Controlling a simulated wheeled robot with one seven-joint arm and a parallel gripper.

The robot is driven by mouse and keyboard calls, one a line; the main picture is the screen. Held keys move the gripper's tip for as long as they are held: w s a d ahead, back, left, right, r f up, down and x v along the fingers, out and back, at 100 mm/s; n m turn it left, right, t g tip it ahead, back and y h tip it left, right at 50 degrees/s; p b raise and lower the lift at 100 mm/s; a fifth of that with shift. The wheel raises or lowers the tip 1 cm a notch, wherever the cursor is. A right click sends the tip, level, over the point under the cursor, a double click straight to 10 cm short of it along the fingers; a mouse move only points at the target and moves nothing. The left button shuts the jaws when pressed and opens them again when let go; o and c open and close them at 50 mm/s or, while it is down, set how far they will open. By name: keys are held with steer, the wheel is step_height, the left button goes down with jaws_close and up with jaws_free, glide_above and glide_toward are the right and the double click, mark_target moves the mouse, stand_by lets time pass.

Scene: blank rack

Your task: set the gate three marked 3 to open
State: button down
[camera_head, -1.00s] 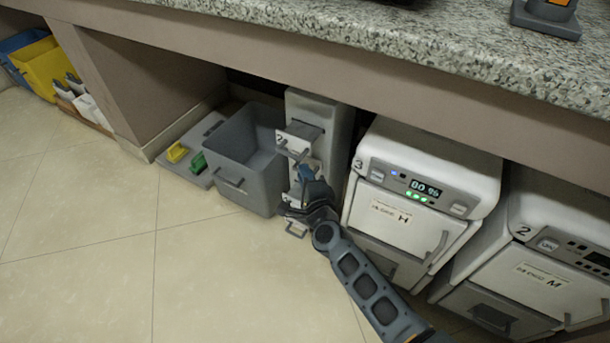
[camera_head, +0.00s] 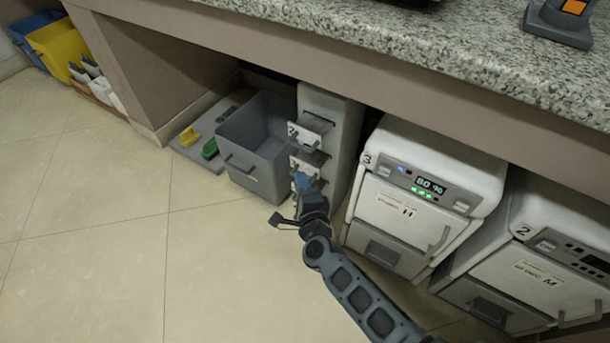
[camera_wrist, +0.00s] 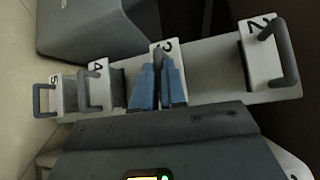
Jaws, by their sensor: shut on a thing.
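The grey rack (camera_head: 338,108) stands under the counter with a column of pale numbered gates. In the wrist view, gate three (camera_wrist: 178,82), a pale plate marked 3, sits between gate 2 (camera_wrist: 260,62) and gate 4 (camera_wrist: 98,80). My gripper (camera_wrist: 157,88) has its blue fingers shut on the handle of gate three, which they mostly hide. In the head view my gripper (camera_head: 303,182) is at the rack's front, below gate 2. How far gate three stands out is hard to tell.
A grey open bin (camera_head: 262,140) stands just left of the rack. A white unit marked 3 (camera_head: 420,190) is close on the right, with another marked 2 (camera_head: 545,260) beyond. The counter (camera_head: 430,50) overhangs. The floor (camera_head: 110,230) in front is clear.

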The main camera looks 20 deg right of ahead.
steer(key=shift+s+f, duration=0.1)
steer(key=shift+f, duration=0.05)
steer(key=c, duration=1.2)
jaws_free()
steer(key=s+p, duration=0.1)
steer(key=s, duration=0.4)
steer(key=s+a+r+p, duration=0.1)
steer(key=s, duration=0.1)
steer(key=shift+s+a+r+p, duration=0.1)
steer(key=shift+s+p, duration=0.2)
steer(key=shift+p, duration=0.05)
